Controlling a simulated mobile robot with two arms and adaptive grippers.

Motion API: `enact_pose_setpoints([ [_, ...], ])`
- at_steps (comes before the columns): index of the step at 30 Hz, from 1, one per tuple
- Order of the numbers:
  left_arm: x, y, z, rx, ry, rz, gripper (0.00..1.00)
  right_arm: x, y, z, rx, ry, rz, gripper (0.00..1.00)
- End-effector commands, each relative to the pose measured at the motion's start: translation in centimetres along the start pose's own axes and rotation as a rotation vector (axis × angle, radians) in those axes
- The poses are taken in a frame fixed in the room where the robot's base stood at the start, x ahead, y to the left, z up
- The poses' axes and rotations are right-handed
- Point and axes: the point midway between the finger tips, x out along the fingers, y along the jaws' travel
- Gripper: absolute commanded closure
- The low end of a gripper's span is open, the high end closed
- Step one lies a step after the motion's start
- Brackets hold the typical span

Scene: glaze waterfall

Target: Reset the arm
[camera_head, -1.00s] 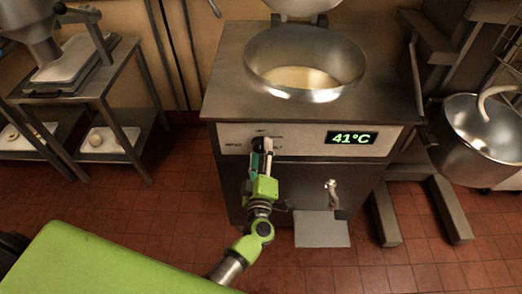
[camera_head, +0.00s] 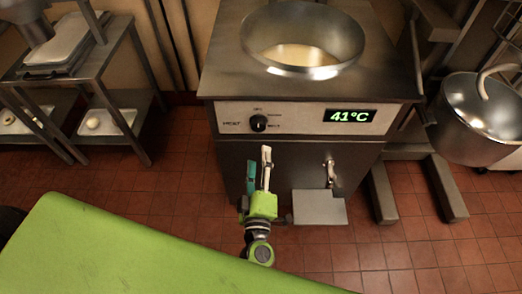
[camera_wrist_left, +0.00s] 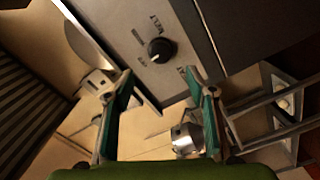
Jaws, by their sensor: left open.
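My left gripper (camera_head: 259,166) is open and empty, below the control panel (camera_head: 300,117) of the steel glaze kettle unit and apart from the black knob (camera_head: 258,123). In the left wrist view, its two fingers (camera_wrist_left: 158,82) stand spread, with the knob (camera_wrist_left: 160,50) visible beyond the gap between them. The display (camera_head: 349,116) reads 41°C. The round kettle (camera_head: 303,40) on top holds some pale content. My right gripper is in neither view.
A tap (camera_head: 331,172) sticks out of the unit's front above a small grey shelf (camera_head: 319,208). A mixer bowl (camera_head: 478,125) stands at the right. A steel rack (camera_head: 125,75) stands at the left. Tiled floor (camera_head: 150,205) lies open in front.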

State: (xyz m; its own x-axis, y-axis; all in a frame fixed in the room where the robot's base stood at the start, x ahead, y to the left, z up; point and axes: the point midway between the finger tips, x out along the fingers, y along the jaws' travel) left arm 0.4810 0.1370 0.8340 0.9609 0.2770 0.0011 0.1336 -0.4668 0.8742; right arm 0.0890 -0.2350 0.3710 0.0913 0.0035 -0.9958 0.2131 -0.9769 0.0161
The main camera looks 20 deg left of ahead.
Motion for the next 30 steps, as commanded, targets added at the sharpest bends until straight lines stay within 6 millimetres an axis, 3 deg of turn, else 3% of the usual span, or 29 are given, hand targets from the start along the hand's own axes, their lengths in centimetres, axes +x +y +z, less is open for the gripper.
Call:
enact_pose_setpoints([
  [8, 0.0, -0.3, 0.3, 0.011, -0.010, 0.001, 0.49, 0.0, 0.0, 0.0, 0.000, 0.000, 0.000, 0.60],
  [11, -0.4, -1.9, 2.1, 0.082, -0.073, 0.007, 0.49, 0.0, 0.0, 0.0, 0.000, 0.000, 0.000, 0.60],
  [13, -1.1, -4.2, 4.6, 0.174, -0.162, 0.013, 0.49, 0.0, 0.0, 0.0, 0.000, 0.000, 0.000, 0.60],
  [18, -5.2, -13.7, 11.2, 0.460, -0.468, -0.005, 0.49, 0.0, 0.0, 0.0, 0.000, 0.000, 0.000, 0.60],
  [21, -8.8, -20.2, 13.6, 0.611, -0.648, -0.039, 0.49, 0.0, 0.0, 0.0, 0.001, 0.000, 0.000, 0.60],
  [26, -15.6, -30.4, 14.6, 0.819, -0.923, -0.123, 0.49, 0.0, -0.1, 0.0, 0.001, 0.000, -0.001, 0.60],
  [30, -22.2, -38.7, 12.8, 0.976, -1.153, -0.219, 0.49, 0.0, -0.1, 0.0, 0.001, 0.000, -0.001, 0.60],
])
